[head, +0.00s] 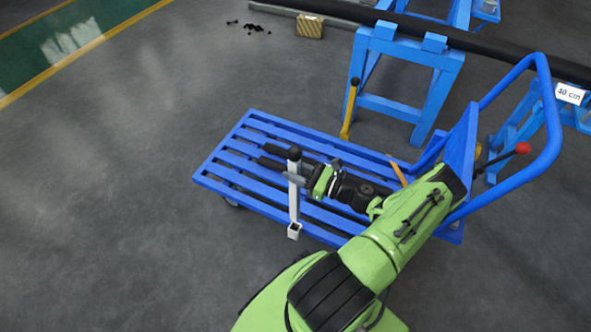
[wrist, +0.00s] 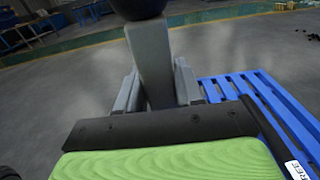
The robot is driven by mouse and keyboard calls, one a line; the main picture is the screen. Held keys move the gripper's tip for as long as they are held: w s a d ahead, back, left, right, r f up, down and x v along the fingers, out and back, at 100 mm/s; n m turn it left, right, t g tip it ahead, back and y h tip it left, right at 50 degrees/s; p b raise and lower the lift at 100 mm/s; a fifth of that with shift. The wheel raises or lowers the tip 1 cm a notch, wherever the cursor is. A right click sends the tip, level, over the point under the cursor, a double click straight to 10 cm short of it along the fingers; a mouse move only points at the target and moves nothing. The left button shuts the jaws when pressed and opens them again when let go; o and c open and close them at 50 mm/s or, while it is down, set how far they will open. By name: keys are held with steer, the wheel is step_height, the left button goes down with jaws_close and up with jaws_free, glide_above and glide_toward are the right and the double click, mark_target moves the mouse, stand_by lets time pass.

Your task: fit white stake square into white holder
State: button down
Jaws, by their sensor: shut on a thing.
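The white stake (head: 294,203) has a black ball (head: 294,153) on top and stands roughly upright at the near side of the blue cart. My gripper (head: 293,178) is shut on it just below the ball. In the wrist view the stake (wrist: 152,65) looks grey, between the two fingers, with the ball cut off by the top edge. The white holder (head: 294,232) is a small square socket at the cart's near edge. The stake's lower end lines up with it in the head view; I cannot tell whether it is inside or just above.
Blue trestles (head: 438,95) bear a long black pipe (head: 480,45). The floor at left is clear.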

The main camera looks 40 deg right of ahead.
glide_above(299, 199)
steer(key=w, duration=0.1)
step_height(299, 199, down, 6)
steer(key=shift+a+f, duration=0.25)
steer(key=shift+w+f, duration=0.1)
steer(key=shift+f, duration=3.85)
stand_by(0.9)
steer(key=c, duration=0.6)
jaws_free()
steer(key=shift+f, duration=0.1)
steer(key=shift+c, duration=0.2)
steer(key=v, duration=1.6)
steer(key=shift+a, duration=0.1)
